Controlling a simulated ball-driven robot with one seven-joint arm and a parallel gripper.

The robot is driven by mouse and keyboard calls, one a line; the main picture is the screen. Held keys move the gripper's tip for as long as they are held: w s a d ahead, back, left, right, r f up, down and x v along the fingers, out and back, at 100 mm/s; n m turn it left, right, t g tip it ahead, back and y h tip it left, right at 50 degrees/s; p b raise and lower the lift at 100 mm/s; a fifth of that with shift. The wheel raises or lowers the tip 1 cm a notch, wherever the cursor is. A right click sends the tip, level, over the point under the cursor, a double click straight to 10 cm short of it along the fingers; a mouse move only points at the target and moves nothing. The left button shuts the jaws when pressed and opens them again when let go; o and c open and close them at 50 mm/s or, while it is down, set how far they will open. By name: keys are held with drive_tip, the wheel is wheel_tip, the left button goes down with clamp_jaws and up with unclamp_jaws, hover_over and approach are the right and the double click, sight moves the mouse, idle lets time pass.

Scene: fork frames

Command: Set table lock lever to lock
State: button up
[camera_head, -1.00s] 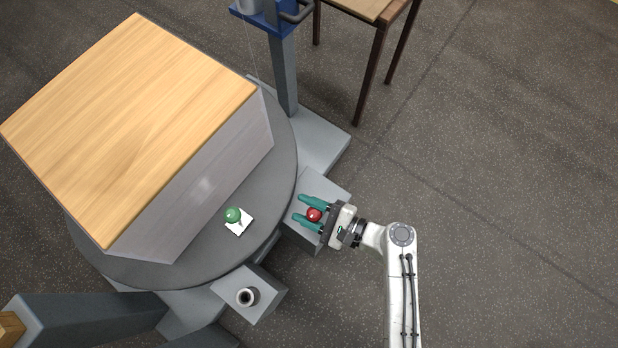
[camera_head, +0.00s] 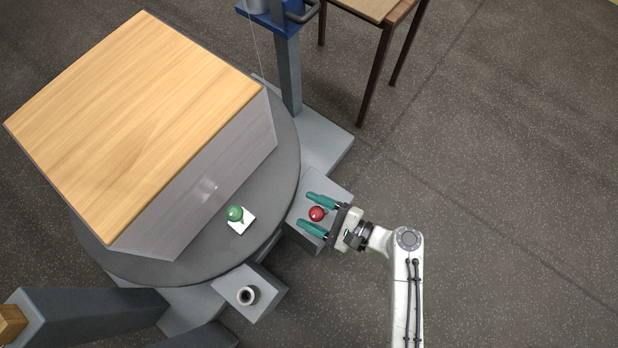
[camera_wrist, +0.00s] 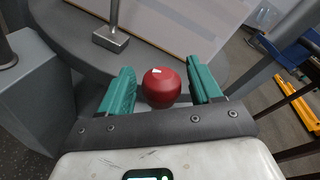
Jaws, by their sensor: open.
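A red ball knob (camera_head: 317,214) stands over a grey box (camera_head: 302,226) at the right edge of the round table (camera_head: 190,265). It also shows in the wrist view (camera_wrist: 162,87). My gripper (camera_head: 308,212) is open, with one teal finger on each side of the red knob. In the wrist view the knob sits between the fingers (camera_wrist: 160,88), with a gap on the right; contact on the left is hard to tell. The lever shaft under the knob is hidden. A green ball knob (camera_head: 235,213) stands on a small white plate on the round table.
A large block with a wooden top (camera_head: 135,120) stands on the round table. A blue-topped post (camera_head: 288,70) and a wooden table (camera_head: 375,10) stand behind. The floor to the right is clear.

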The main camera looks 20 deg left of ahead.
drive_tip(key=p+v, duration=0.1)
drive_tip(key=v, duration=0.8)
drive_tip(key=shift+s+d, duration=0.2)
drive_tip(key=shift+d, duration=0.1)
